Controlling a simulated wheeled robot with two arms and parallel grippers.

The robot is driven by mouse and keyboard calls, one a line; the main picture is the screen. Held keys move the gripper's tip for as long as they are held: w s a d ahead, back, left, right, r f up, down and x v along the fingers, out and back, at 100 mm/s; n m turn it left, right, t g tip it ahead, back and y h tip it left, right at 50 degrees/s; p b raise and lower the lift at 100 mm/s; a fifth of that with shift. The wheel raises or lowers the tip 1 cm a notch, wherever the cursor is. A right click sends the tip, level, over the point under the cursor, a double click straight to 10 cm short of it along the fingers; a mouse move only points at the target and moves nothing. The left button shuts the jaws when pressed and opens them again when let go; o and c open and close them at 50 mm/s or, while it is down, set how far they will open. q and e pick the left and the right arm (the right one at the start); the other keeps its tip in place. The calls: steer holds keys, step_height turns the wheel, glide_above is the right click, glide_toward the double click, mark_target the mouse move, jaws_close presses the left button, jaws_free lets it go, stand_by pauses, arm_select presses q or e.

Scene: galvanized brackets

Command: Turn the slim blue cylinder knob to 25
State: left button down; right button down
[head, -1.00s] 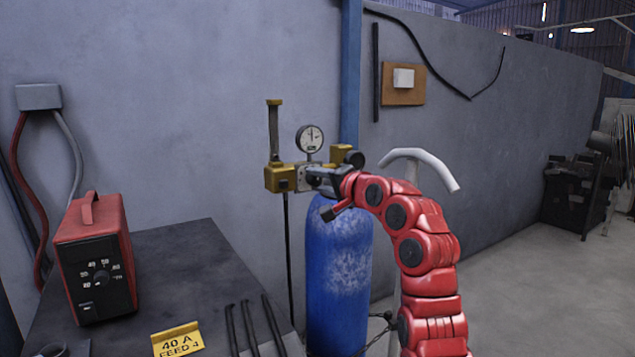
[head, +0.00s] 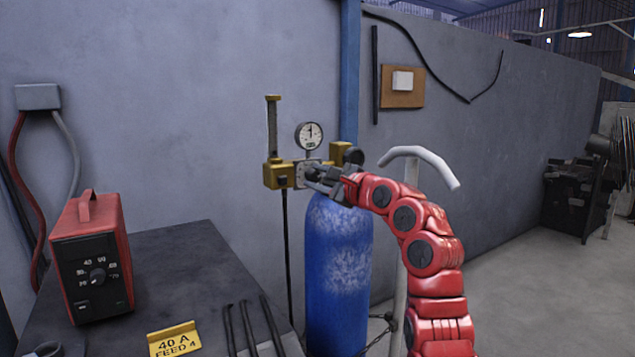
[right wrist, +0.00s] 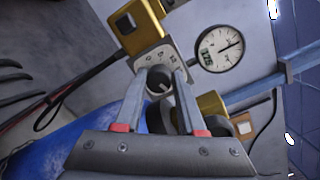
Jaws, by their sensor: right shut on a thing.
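The slim blue cylinder (head: 338,265) stands against the wall beside the table, with brass regulator fittings (head: 278,176) at its top. Its dark round knob (right wrist: 158,80) sits before a pale dial plate (right wrist: 150,58) with small numbers; I cannot read the setting. My right gripper (head: 316,178) is at the regulator, and in the right wrist view (right wrist: 159,76) its two fingers are shut on the knob from both sides. In the head view the gripper hides most of the knob. My left gripper is not in view.
A round gauge (head: 309,135) sits just above the dial. A red machine (head: 92,260) with its own numbered knob stands on the dark table (head: 190,265), near a yellow "40 A FEED 4" sign (head: 174,339) and dark rods. A pale curved handle (head: 420,160) rises behind my right arm.

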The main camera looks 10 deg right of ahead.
steer(key=m+b, duration=0.2)
steer(key=m, duration=0.1)
steer(key=shift+f, duration=0.3)
steer(key=shift+m+t+b, duration=0.3)
steer(key=shift+m+b, duration=0.55)
steer(key=shift+m, duration=0.65)
steer(key=c, duration=0.5)
jaws_free()
steer(key=shift+r, duration=0.1)
